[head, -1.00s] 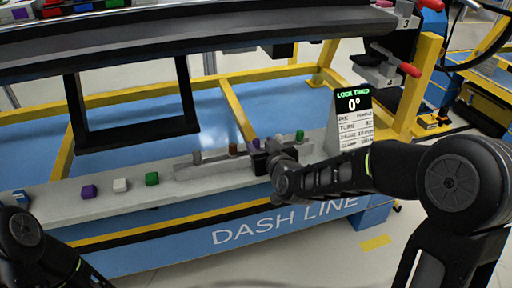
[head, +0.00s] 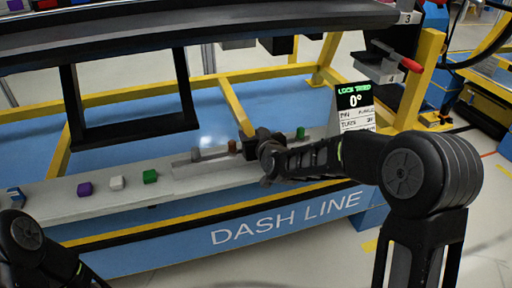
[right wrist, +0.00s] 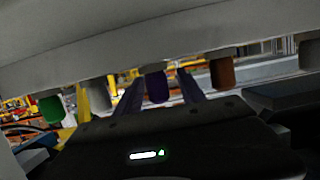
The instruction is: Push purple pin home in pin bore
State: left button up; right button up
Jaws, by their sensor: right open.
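In the right wrist view the purple pin (right wrist: 156,87) stands out from the grey rail (right wrist: 130,45), between my right gripper's two fingers (right wrist: 158,92). A gap shows on each side of it, so the gripper is open around it. How deep the pin sits in its bore cannot be told. In the head view my right gripper (head: 252,142) is at the pin rail (head: 205,173), just right of the brown pin (head: 232,146), and hides the purple pin. My left gripper is out of view; only my left arm shows at the lower left.
A grey pin (head: 196,154) and a green pin (head: 300,132) flank the gripper. Purple (head: 84,189), white (head: 117,183) and green (head: 150,176) blocks lie left on the ledge. The dark dashboard beam (head: 200,38) is above.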

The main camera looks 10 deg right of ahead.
jog(key=shift+c, duration=0.5)
grip_shut()
dwell(0.3)
